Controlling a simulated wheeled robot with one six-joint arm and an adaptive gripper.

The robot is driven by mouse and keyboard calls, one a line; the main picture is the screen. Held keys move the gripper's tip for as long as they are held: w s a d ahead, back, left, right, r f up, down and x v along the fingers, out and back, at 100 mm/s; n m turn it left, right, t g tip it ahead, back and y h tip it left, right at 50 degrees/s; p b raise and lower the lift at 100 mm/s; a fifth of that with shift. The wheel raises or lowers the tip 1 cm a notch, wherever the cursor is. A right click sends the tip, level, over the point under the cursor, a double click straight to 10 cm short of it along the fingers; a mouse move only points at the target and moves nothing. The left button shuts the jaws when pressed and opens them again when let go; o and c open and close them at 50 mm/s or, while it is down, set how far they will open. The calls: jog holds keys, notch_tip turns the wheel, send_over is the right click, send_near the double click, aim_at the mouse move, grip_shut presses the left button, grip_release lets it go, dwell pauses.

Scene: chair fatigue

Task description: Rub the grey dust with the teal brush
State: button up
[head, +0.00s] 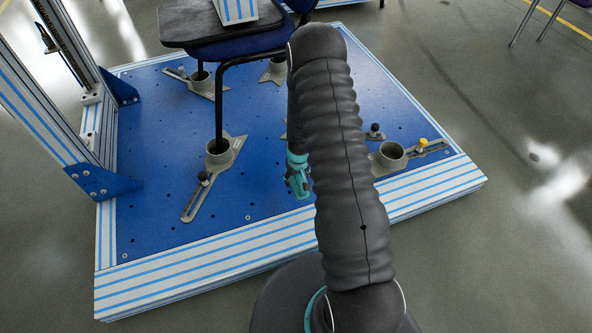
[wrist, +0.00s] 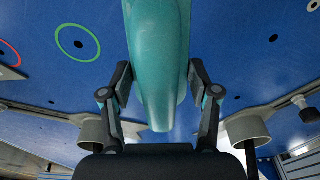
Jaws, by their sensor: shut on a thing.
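The teal brush (wrist: 160,50) fills the upper middle of the wrist view, its smooth body running up out of the frame. My gripper (wrist: 161,82) is shut on it, one finger on each side. Its bristles are not in sight. In the head view my dark sleeved arm hides most of the gripper. A small teal part shows left of the arm, above the blue plate; I cannot tell if it is brush or gripper. I cannot make out the grey dust in either view.
The blue plate (head: 160,130) has a striped frame edge (head: 220,262). Grey foot cups, one (head: 390,155) right of my arm and one (head: 218,150) under a chair leg, stand on it. Striped uprights (head: 40,100) rise at left. A green ring (wrist: 78,42) marks the plate.

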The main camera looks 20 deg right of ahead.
jog(key=shift+r+p, duration=0.75)
jog(key=shift+r, duration=0.95)
